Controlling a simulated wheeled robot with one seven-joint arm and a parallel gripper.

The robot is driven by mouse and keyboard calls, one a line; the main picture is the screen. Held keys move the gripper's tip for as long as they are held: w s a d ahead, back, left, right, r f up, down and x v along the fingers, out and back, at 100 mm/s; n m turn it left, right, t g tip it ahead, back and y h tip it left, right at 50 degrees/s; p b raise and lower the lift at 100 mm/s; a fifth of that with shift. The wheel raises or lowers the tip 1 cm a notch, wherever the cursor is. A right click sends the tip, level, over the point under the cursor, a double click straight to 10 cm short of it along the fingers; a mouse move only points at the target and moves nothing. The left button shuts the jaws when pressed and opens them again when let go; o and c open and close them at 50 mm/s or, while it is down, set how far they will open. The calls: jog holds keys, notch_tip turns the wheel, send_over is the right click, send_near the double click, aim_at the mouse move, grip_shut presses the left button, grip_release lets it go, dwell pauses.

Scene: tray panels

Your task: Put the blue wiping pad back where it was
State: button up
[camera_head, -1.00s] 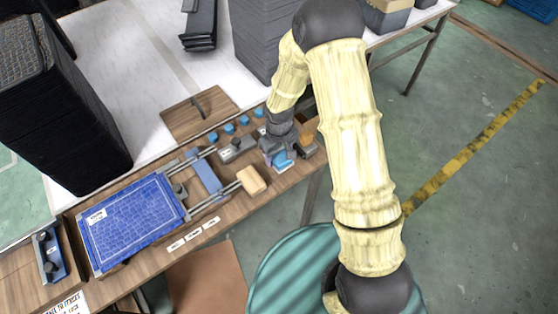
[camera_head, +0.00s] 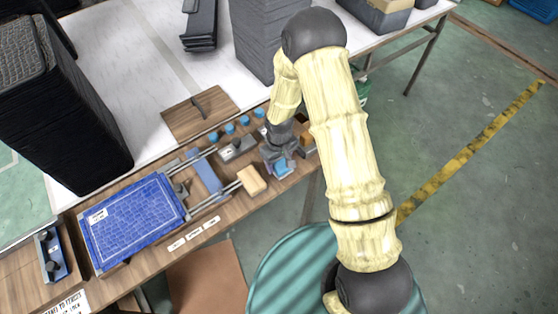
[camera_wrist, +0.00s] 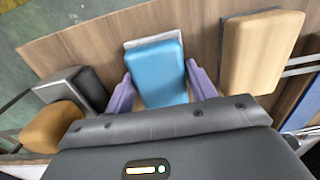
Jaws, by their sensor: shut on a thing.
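The blue wiping pad (camera_wrist: 157,72) sits between the two purple fingers of my gripper (camera_wrist: 165,85), which is shut on it. A pale grey plate or holder (camera_wrist: 150,38) shows along the pad's far edge in the wrist view. I cannot tell whether the pad rests fully on it. In the head view, my gripper (camera_head: 283,161) is low over the right end of the wooden board, and the pad (camera_head: 282,170) shows partly beneath it.
A tan block (camera_wrist: 262,50) stands to the right of the pad in the wrist view. A dark grey block (camera_wrist: 72,88) and an orange-brown block (camera_wrist: 48,122) are to its left. A blue panel (camera_head: 130,220) lies at the board's left. The board's front edge is close.

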jog(key=shift+f, duration=0.15)
jog(key=o, duration=0.9)
notch_tip(320, 180, up, 12)
jog(key=shift+r+b, duration=0.2)
jog(key=shift+b, duration=0.35)
